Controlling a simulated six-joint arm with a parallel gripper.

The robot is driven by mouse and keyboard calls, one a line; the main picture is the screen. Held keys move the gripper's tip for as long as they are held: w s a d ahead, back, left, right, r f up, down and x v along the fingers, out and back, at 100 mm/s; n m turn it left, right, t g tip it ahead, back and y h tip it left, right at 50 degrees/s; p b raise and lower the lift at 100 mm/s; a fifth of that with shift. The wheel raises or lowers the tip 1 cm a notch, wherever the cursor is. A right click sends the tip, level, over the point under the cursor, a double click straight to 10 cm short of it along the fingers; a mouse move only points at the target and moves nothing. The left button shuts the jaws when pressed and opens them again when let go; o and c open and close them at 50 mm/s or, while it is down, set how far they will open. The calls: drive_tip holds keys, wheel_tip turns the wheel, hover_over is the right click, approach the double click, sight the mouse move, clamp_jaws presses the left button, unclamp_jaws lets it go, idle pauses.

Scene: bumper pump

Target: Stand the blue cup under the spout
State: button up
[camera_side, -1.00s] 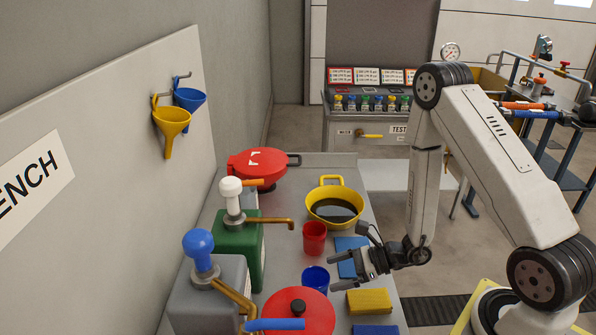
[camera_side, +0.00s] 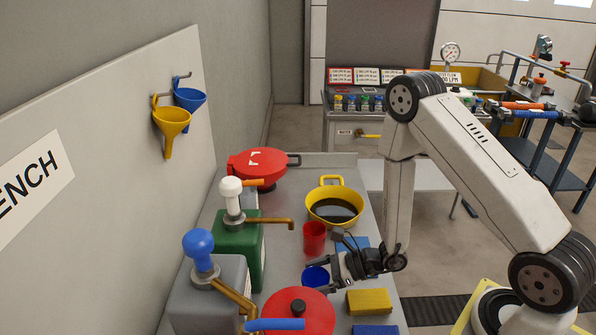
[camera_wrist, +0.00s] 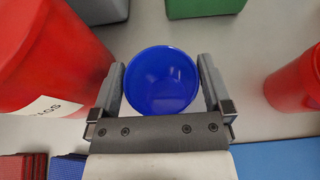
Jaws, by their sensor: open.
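The blue cup (camera_side: 316,276) stands upright on the bench, between the red-lidded container and the red cup. In the wrist view the blue cup (camera_wrist: 161,80) sits between the two fingers of my gripper (camera_wrist: 161,88). My gripper (camera_side: 322,275) is open around the cup, with a finger on each side; whether either finger touches it I cannot tell. A brass spout (camera_side: 270,221) reaches out from the green pump container (camera_side: 240,246) with the white knob. A second brass spout (camera_side: 236,298) comes from the grey pump container (camera_side: 205,300) with the blue knob.
A red cup (camera_side: 314,238) stands just behind the blue cup. The red-lidded container (camera_side: 300,312) is close in front. A red pan (camera_side: 257,164) is at the back.

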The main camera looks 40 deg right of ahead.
idle(0.3)
drive_tip(key=c, duration=1)
drive_tip(key=shift+r, duration=0.1)
drive_tip(key=shift+r, duration=4.9)
